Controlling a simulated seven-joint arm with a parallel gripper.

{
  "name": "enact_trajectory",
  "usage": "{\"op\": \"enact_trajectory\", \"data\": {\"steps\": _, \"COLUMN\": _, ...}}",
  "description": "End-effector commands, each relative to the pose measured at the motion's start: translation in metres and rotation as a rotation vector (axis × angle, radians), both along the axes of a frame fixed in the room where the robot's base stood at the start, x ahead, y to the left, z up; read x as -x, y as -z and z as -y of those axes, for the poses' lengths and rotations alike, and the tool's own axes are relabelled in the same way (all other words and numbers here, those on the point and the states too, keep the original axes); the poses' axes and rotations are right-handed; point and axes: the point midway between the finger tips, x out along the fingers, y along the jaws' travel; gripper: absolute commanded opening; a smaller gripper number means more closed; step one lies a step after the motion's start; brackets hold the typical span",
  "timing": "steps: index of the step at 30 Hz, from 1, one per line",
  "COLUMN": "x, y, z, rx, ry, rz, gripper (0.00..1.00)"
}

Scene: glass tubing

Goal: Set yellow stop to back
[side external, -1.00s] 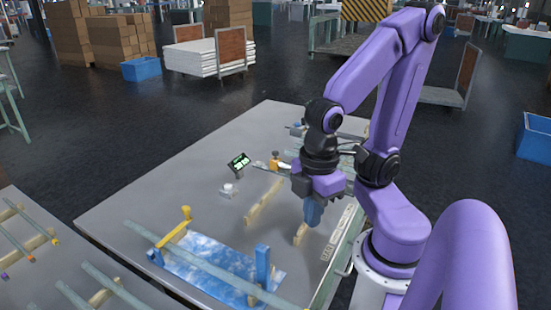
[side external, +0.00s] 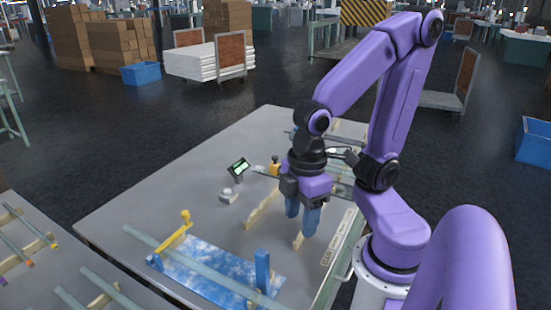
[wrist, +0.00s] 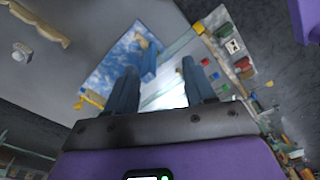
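The yellow stop (side external: 172,240), a bar with a round knob at its raised end, sits at the left end of the blue cloud-patterned mat (side external: 215,273). It also shows in the wrist view (wrist: 92,98), at the mat's lower left. A blue upright stop (side external: 262,268) stands at the mat's right end. A long pale glass tube (side external: 205,268) lies across the mat past both stops. My gripper (side external: 301,220) has blue fingers pointing down, apart and empty. It is above the table, behind the blue stop and well to the right of the yellow stop.
Wooden rests (side external: 263,209) stand behind the mat. A small display (side external: 238,167) and a white-knobbed box (side external: 229,195) are at mid-table. A second table (side external: 25,270) with tubes is at the left. The table's left part is mostly clear.

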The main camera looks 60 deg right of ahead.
Motion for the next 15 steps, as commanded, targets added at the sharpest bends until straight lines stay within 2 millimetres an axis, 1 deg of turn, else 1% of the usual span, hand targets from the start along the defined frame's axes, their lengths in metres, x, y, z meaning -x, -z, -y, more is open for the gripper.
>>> {"op": "enact_trajectory", "data": {"steps": 1, "x": -0.014, "y": -0.001, "z": -0.001, "rx": -0.005, "ry": 0.06, "rz": 0.007, "gripper": 0.54}}
{"op": "enact_trajectory", "data": {"steps": 4, "x": -0.047, "y": -0.003, "z": 0.002, "rx": -0.021, "ry": 0.199, "rz": 0.027, "gripper": 0.54}}
{"op": "enact_trajectory", "data": {"steps": 8, "x": -0.093, "y": -0.004, "z": 0.013, "rx": -0.039, "ry": 0.381, "rz": 0.058, "gripper": 0.54}}
{"op": "enact_trajectory", "data": {"steps": 9, "x": -0.107, "y": -0.005, "z": 0.018, "rx": -0.045, "ry": 0.435, "rz": 0.068, "gripper": 0.54}}
{"op": "enact_trajectory", "data": {"steps": 11, "x": -0.127, "y": -0.005, "z": 0.029, "rx": -0.051, "ry": 0.518, "rz": 0.083, "gripper": 0.54}}
{"op": "enact_trajectory", "data": {"steps": 12, "x": -0.141, "y": -0.005, "z": 0.037, "rx": -0.056, "ry": 0.576, "rz": 0.094, "gripper": 0.54}}
{"op": "enact_trajectory", "data": {"steps": 14, "x": -0.16, "y": -0.005, "z": 0.05, "rx": -0.061, "ry": 0.657, "rz": 0.11, "gripper": 0.54}}
{"op": "enact_trajectory", "data": {"steps": 15, "x": -0.173, "y": -0.005, "z": 0.061, "rx": -0.064, "ry": 0.713, "rz": 0.121, "gripper": 0.54}}
